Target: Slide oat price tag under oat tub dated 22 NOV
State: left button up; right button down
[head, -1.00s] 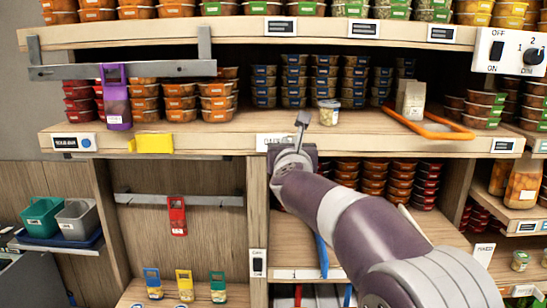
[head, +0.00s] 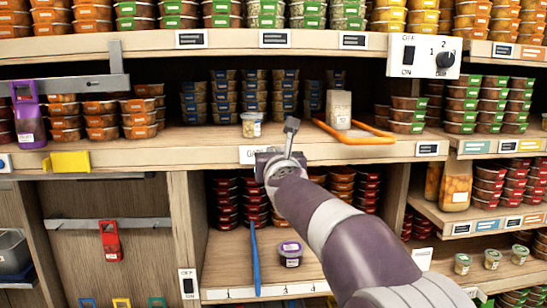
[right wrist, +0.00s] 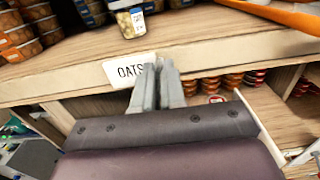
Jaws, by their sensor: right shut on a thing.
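A white tag reading OATS (right wrist: 128,70) is at the front edge of the middle shelf in the right wrist view. It also shows in the head view (head: 254,154). My right gripper (right wrist: 160,68) is shut on the tag's right end; its grey fingers also show in the head view (head: 290,128). A small clear tub of pale contents (head: 251,125) stands on the shelf just behind and left of the fingers. In the right wrist view this tub (right wrist: 131,22) is above the tag, apart from it. Its date is too small to read. My left gripper is out of view.
Stacked blue-labelled tubs (head: 224,97) stand behind. A purple-lidded tub (head: 290,254) and a blue stick (head: 255,262) are on the lower shelf.

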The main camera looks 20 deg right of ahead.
jog(key=c, duration=1.2)
grip_release()
jog(key=shift+w+a, duration=0.1)
jog(key=shift+a, duration=0.05)
jog(key=shift+w, duration=0.15)
jog(key=b+v, duration=0.1)
jog(key=v, duration=1.1)
jog(key=shift+s+b, duration=0.35)
jog(key=shift+b, duration=0.05)
jog(key=shift+a, duration=0.1)
